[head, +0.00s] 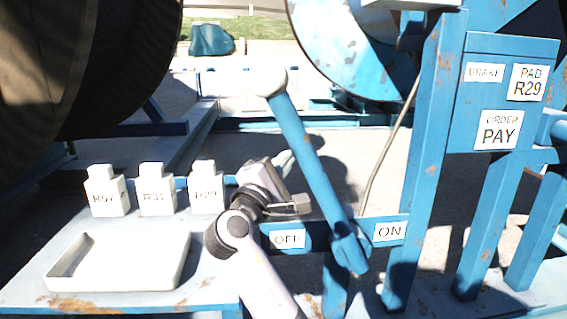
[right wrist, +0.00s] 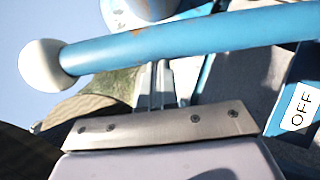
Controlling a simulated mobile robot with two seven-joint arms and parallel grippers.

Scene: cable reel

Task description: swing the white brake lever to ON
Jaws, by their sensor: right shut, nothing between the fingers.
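The brake lever (head: 308,150) is a blue bar with a white ball knob (head: 270,82) on top. It leans up and left from its pivot, the knob over the OFF (head: 287,239) side. The ON label (head: 389,231) is right of the pivot. My right gripper (head: 285,161) is shut and empty, just left of the bar. In the right wrist view the bar (right wrist: 190,40) and knob (right wrist: 45,66) cross in front of the closed fingers (right wrist: 160,88); I cannot tell if they touch. My left gripper is not in view.
White blocks with labels, one marked R29 (head: 206,190), stand on the blue bench left of my right arm. A shallow white tray (head: 70,268) lies before them. A blue post (head: 425,150) with BRAKE, PAD R29 and ORDER PAY labels rises at right. Large reels stand behind.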

